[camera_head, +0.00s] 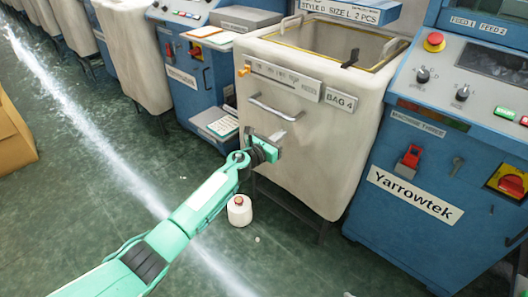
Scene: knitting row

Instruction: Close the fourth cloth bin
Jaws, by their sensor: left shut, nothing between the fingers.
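The cloth bin labelled BAG 4 (310,142) is a cream fabric box on a dark stand between two blue machines. Its top is open, with a yellow edging around the opening and an orange tab (243,70) at the front left corner. A grey bar handle (276,108) is on its front. My left gripper (276,147) is shut and empty, close in front of the bin's front face below the handle; I cannot tell whether it touches. My right gripper is not in view.
The blue Yarrowtek machine (415,203) stands close on the bin's right, another blue machine (188,87) on its left. A cardboard box (14,137) is at far left. The aisle floor is mostly clear.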

